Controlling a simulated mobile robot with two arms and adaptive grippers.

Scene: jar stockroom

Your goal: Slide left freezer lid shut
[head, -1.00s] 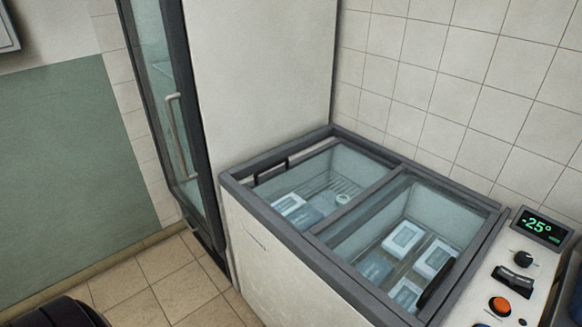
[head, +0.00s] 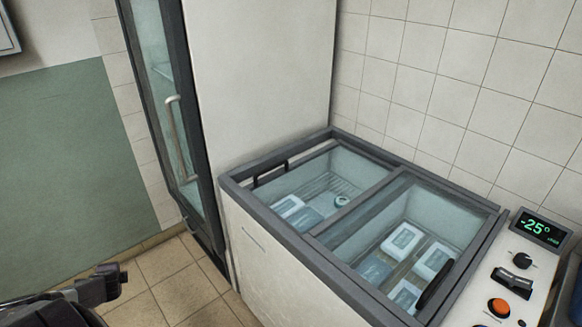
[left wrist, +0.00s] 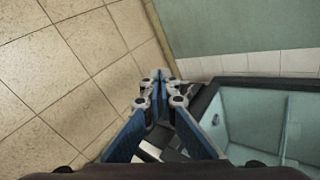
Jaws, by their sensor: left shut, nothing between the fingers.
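The chest freezer (head: 290,255) stands against the tiled wall, with two glass-topped sections side by side. The left freezer lid (head: 315,185) has a black handle (head: 270,173) by the freezer's left end. My left gripper (left wrist: 160,80) is shut and empty in the left wrist view, over the tiled floor beside the freezer's dark rim (left wrist: 205,100). A dark part of my left arm shows at the head view's lower left. My right gripper is not in view.
White boxes (head: 402,240) lie inside the freezer. A tall cabinet with a glass door (head: 175,110) stands directly left of it. A control panel (head: 515,270) with a -25° display is at the right. The tiled floor (head: 170,280) in front is clear.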

